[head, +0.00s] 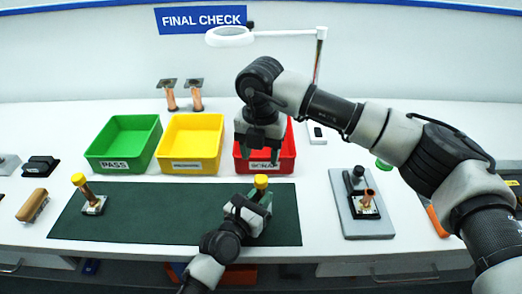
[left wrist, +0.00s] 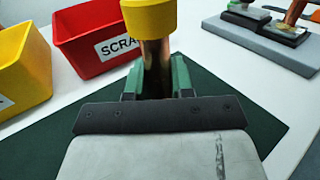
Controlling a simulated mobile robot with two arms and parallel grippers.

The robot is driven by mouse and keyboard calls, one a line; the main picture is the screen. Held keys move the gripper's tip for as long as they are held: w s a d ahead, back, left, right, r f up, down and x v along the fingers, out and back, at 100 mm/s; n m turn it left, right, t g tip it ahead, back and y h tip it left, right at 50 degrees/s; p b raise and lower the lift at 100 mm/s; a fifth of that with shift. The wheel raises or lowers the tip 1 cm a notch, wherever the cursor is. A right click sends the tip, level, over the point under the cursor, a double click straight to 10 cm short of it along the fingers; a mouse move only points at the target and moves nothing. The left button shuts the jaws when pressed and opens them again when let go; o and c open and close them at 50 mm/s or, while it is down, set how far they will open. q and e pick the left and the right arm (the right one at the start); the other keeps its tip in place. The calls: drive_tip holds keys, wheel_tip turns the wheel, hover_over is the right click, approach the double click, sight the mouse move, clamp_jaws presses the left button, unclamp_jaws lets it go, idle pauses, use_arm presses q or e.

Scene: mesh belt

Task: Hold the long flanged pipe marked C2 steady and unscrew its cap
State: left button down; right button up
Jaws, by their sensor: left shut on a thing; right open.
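A copper pipe (left wrist: 154,58) with a yellow cap (head: 260,181) stands upright at the right part of the dark green mat. My left gripper (head: 258,198) is shut on this pipe below the cap, which also shows in the left wrist view (left wrist: 148,17). The pipe's lower end and flange are hidden, and no C2 mark is readable. My right gripper (head: 259,146) is open and empty, pointing down above the capped pipe and in front of the red bin. Another copper pipe (head: 88,193) with a yellow cap (head: 78,179) leans on the mat's left end.
Green (head: 110,166), yellow (head: 188,168) and red (head: 285,168) bins stand behind the mat (head: 160,215). Two uncapped flanged pipes stand at the back. A grey board (head: 362,230) with a fixture and copper part lies right. The mat's middle is clear.

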sight(261, 178)
drive_tip(key=m, duration=0.5)
drive_tip(key=shift+m, duration=0.3)
drive_tip(key=shift+f, duration=4.05)
drive_tip(key=shift+c, duration=0.4)
